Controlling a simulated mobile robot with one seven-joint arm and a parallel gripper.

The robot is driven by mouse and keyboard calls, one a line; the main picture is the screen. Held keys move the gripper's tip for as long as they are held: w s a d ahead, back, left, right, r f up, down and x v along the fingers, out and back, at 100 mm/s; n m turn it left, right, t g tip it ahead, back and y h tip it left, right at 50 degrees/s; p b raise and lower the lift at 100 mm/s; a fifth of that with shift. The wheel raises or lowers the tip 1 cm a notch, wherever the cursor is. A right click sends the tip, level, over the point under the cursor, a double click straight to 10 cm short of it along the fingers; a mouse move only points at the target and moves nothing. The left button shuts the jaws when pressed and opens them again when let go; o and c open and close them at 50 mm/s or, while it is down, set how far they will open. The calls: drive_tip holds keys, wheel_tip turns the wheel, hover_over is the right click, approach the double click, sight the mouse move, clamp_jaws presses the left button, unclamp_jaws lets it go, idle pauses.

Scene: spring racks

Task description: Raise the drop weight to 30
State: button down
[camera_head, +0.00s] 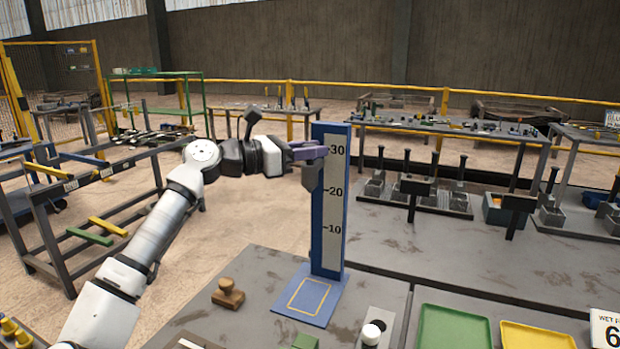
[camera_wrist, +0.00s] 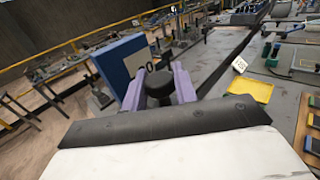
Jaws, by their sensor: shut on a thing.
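A tall blue stand (camera_head: 317,222) carries a pale scale strip with marks 10, 20 and 30; it also shows in the wrist view (camera_wrist: 119,60). The dark drop weight (camera_head: 312,178) is at the left edge of the scale, its body between about the 20 mark and just under the 30 mark. My gripper (camera_head: 312,151) is at the weight's top, about level with the 30 mark. In the wrist view, my purple fingers (camera_wrist: 160,86) are shut on a dark knob (camera_wrist: 158,88). The fingers partly hide the weight's top.
The stand's blue base (camera_head: 310,297) has an empty yellow outline. A wooden stamp-like piece (camera_head: 228,294) is to its left, and a white knob (camera_head: 371,334) is to its right. Green (camera_head: 455,330) and yellow (camera_head: 535,335) trays are at front right. Dark-handled racks (camera_head: 430,195) stand behind.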

drive_tip(key=shift+r, duration=1.65)
drive_tip(key=c, duration=1.1)
unclamp_jaws()
drive_tip(key=shift+c, duration=0.2)
drive_tip(key=b+v, duration=0.3)
drive_tip(key=v, duration=1.1)
drive_tip(key=shift+f, duration=0.1)
